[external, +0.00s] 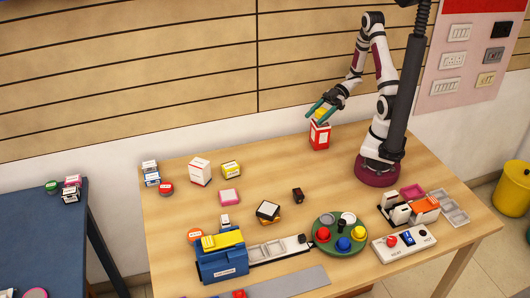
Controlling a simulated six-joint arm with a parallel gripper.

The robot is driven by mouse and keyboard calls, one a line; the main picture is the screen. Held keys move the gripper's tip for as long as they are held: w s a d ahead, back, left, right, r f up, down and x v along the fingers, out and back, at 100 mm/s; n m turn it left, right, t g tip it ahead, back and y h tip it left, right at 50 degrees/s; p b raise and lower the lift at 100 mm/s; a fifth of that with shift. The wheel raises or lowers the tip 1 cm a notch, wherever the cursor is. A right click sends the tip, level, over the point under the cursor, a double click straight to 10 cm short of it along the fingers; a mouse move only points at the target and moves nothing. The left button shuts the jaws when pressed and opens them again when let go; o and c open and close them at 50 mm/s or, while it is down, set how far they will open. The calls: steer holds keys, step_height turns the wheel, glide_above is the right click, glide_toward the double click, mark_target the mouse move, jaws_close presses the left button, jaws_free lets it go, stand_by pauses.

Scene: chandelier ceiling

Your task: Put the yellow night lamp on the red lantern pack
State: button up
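A red and white box, which looks like the red lantern pack (319,138), stands upright at the back of the wooden table. A small yellow block, probably the yellow night lamp (321,115), is right at the top of this pack. It seems to rest on the pack, but I cannot tell whether it touches. My gripper (319,110) reaches down from the right with its teal fingers beside the yellow block. The fingers partly hide the block, and whether they press on it is too small to tell.
Left of the pack stand a white and red box (200,171) and a yellow and white box (231,170). A green round tray (324,246) with coloured knobs, a blue box (222,264) and a white switch panel (404,243) fill the front.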

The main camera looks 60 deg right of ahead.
mark_target(323, 110)
steer(key=o, duration=0.5)
steer(key=v, duration=0.4)
steer(key=shift+d+r, duration=0.1)
steer(key=r, duration=0.6)
steer(key=shift+s+d+r, duration=0.1)
steer(key=shift+s+d, duration=0.1)
steer(key=shift+d, duration=0.15)
steer(key=shift+r, duration=0.6)
